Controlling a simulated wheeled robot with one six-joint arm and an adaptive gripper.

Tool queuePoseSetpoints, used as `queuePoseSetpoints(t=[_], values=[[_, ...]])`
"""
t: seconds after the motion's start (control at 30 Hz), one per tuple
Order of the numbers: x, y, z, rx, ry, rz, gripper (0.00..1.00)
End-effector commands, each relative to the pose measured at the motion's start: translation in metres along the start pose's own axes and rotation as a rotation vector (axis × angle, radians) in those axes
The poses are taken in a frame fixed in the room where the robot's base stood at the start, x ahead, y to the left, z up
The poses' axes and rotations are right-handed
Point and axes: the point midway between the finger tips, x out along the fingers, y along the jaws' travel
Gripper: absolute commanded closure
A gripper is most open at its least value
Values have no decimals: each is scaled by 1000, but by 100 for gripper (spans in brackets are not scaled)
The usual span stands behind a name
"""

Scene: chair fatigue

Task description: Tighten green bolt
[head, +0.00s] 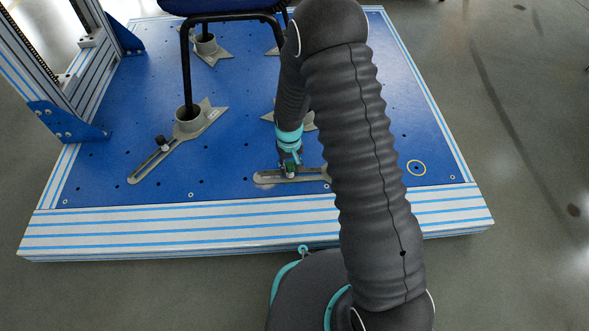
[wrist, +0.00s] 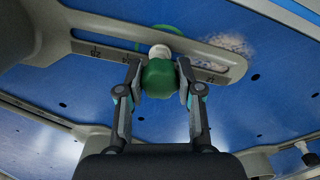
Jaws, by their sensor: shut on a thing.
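The green bolt (wrist: 158,79) has a faceted green knob and sits at the slot of a grey slotted clamp arm (wrist: 215,58) in the wrist view. A pale round part lies between knob and slot. My gripper (wrist: 160,80) has one finger on each side of the knob and is shut on it. In the head view my gripper (head: 289,163) points down at the clamp arm (head: 275,177) near the platform's front edge. The bolt is small there and mostly hidden by my gripper. My arm covers the right end of the clamp arm.
A blue platform (head: 235,165) with a striped front edge carries a chair leg (head: 187,75) in a grey clamp foot (head: 190,118). A black bolt (head: 162,143) sits on the left clamp arm. A metal frame (head: 85,75) stands at left.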

Motion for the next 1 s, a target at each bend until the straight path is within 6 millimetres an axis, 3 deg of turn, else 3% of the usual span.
queuePoseSetpoints(t=[0.43,0.73,1.0], values=[[1,0,2,72,-4,0,100],[1,0,2,348,-5,0,100],[1,0,2,403,-5,0,100]])
